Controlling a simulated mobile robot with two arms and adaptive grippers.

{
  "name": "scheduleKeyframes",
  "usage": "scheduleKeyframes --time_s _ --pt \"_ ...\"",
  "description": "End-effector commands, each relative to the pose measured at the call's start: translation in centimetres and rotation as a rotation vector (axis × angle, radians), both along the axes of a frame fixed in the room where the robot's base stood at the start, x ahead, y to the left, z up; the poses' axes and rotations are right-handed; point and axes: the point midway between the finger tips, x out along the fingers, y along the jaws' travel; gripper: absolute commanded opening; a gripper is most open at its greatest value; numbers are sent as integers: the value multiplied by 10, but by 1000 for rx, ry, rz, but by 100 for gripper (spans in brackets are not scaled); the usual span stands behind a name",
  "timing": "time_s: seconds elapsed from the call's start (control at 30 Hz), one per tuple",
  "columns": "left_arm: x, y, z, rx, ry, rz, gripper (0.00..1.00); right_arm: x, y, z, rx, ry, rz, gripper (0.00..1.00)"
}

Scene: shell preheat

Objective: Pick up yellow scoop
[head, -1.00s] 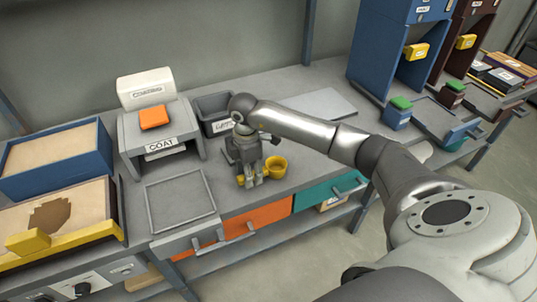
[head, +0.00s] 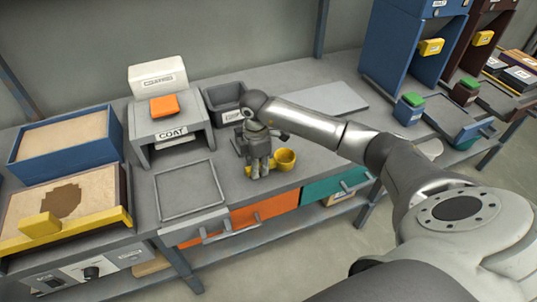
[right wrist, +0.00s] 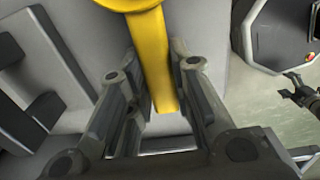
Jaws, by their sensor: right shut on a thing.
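The yellow scoop (head: 285,159) has a round cup that shows just right of my right gripper (head: 259,172) in the head view. Its handle passes between the fingers, and a small yellow end shows on the left side of them. In the right wrist view the yellow handle (right wrist: 157,65) runs down between the two fingers of the right gripper (right wrist: 155,95), with part of the cup at the top edge. The right gripper is shut on the handle, low over the grey bench top. I cannot tell whether the scoop is clear of the bench. My left gripper is not in view.
A grey bin (head: 226,98) stands behind the gripper. The COAT stand (head: 172,131) with an orange button and an empty grey tray frame (head: 188,188) are to the left. Bench space to the right is clear.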

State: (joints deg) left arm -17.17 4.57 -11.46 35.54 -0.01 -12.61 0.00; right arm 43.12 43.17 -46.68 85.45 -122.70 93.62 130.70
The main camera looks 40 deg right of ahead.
Motion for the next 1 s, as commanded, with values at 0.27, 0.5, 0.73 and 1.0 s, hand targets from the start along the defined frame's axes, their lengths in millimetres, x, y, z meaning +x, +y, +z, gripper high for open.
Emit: scheduleKeyframes --time_s 0.27,0.5,0.73,1.0 --pt "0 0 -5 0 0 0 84 1 0 17 0 -3 0 0" --pt "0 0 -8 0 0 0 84 -17 15 58 0 -5 6 0" --pt "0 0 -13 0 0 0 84 -54 47 99 1 -2 7 0" --pt "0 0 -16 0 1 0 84 -91 78 121 1 -2 4 0"
